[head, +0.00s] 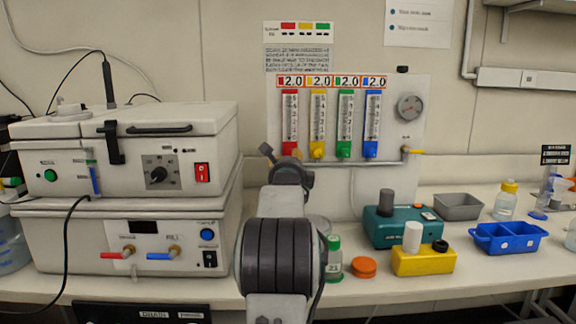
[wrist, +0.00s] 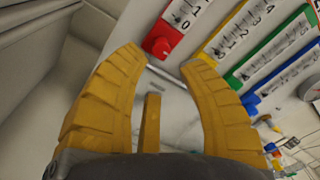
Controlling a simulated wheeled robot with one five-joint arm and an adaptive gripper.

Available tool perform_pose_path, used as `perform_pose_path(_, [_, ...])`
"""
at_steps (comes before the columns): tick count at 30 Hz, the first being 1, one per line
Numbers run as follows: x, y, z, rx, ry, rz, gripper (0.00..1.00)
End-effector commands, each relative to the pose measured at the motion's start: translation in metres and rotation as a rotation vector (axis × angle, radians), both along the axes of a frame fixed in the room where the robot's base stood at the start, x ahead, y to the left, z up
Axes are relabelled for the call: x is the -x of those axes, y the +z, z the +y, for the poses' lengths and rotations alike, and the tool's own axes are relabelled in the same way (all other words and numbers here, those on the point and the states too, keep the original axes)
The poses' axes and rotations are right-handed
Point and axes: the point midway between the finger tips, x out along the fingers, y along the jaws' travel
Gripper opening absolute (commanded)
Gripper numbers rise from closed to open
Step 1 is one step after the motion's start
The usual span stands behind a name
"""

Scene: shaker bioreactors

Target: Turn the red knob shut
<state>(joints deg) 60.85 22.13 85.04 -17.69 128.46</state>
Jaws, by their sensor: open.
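The red flowmeter (head: 289,108) is the leftmost of several coloured flowmeters on the wall panel. In the wrist view its red knob (wrist: 160,48) sits at the lower end of the red block, near the zero mark. My gripper (wrist: 165,60) is open, with its yellow fingers spread and their tips just short of the knob. The knob lies roughly between the tips in the picture, and nothing is held. Contact cannot be seen. In the head view my arm reaches up to just below the red flowmeter, and the gripper's fingers are not clear there.
Yellow (head: 317,112), green (head: 345,112) and blue (head: 372,112) flowmeters stand close on the right. A pressure gauge (head: 410,107) is beyond them. The white shaker unit (head: 130,200) stands at left. A teal device (head: 400,228) and an orange lid (head: 363,267) are on the bench.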

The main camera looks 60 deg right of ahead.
Motion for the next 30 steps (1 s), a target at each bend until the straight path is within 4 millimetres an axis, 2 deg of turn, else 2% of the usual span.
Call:
perform_pose_path(9, [0.01, 0.001, 0.018, 0.002, 0.001, -0.001, 0.36])
perform_pose_path(22, [0.012, 0.0, 0.021, 0.001, 0.0, -0.001, 0.36])
perform_pose_path(24, [0.012, -0.001, 0.021, 0.001, 0.0, -0.001, 0.45])
perform_pose_path(26, [0.011, -0.007, 0.019, -0.006, 0.0, 0.003, 0.5])
perform_pose_path(30, [0.005, -0.029, 0.005, -0.022, -0.003, 0.012, 0.5])
